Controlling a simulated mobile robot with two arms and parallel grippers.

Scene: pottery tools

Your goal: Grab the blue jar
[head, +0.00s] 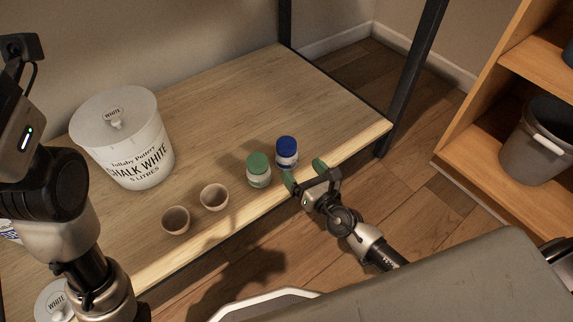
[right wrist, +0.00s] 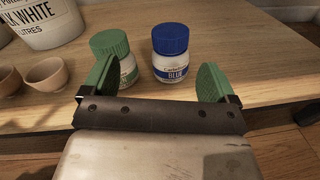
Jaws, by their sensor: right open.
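The blue jar (head: 287,153) is a small white jar with a blue lid, standing upright near the shelf's front edge. In the right wrist view the blue jar (right wrist: 171,58) stands ahead of my right gripper, between the lines of its two fingers but beyond their tips. My right gripper (head: 305,174) is open and empty, with green finger pads; it also shows in the right wrist view (right wrist: 155,82). The left finger is close to the green-lidded jar and partly covers it in the wrist view. My left arm is at the left, but its gripper is out of view.
The green-lidded jar (head: 258,171) stands just left of the blue jar. Two small clay cups (head: 214,197) and a large white bucket (head: 124,140) are further left on the wooden shelf (head: 240,100). A dark upright post (head: 410,75) stands at right. Shelf space behind the jars is clear.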

